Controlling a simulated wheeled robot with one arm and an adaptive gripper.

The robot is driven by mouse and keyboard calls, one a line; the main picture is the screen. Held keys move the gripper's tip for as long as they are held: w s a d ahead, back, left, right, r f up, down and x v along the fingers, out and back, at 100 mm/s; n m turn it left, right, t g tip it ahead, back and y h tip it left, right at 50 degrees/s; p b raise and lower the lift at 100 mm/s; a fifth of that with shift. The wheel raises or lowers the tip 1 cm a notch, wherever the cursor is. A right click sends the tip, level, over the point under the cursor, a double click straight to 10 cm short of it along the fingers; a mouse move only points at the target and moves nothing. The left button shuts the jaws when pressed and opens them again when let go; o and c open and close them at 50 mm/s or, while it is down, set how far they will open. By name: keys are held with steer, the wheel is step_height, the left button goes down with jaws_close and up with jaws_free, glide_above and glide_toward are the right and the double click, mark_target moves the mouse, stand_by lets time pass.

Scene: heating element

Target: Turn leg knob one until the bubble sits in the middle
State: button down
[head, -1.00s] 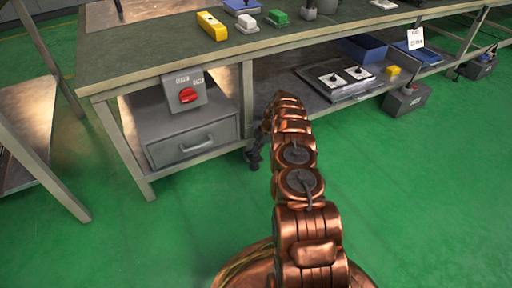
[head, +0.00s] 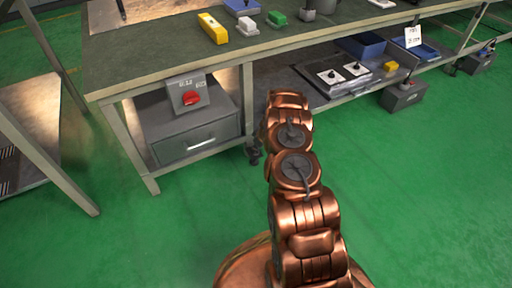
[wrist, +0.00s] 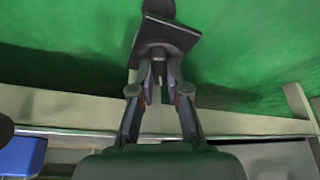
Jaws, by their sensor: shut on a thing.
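My gripper (wrist: 158,80) shows in the wrist view, its two fingers drawn together at the tips. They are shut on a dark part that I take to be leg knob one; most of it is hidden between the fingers. A dark square plate (wrist: 178,38) with a rounded dark top is just beyond the fingertips, over the green floor. In the head view my arm hides the gripper. A yellow block that looks like the spirit level (head: 212,28) lies on the bench top (head: 150,58). Its bubble is too small to make out.
A grey drawer unit (head: 195,130) with a red switch (head: 190,97) stands under the bench. A dark foot fitting (head: 254,152) is by a bench leg. Dark boxes (head: 404,95) stand on the floor at the right. The front green floor is clear.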

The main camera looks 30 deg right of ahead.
steer(key=shift+a+m+h, duration=0.25)
steer(key=shift+m+h, duration=0.05)
steer(key=shift+m, duration=0.7)
steer(key=shift+r+m+h, duration=0.1)
steer(key=shift+m+h, duration=0.4)
steer(key=shift+m, duration=0.7)
steer(key=shift+m+h+p, duration=0.4)
steer(key=shift+m+p, duration=0.45)
steer(key=shift+m, duration=0.45)
steer(key=c, duration=1.2)
jaws_free()
steer(key=shift+o, duration=0.2)
steer(key=v, duration=1.1)
steer(key=shift+s+r, duration=0.3)
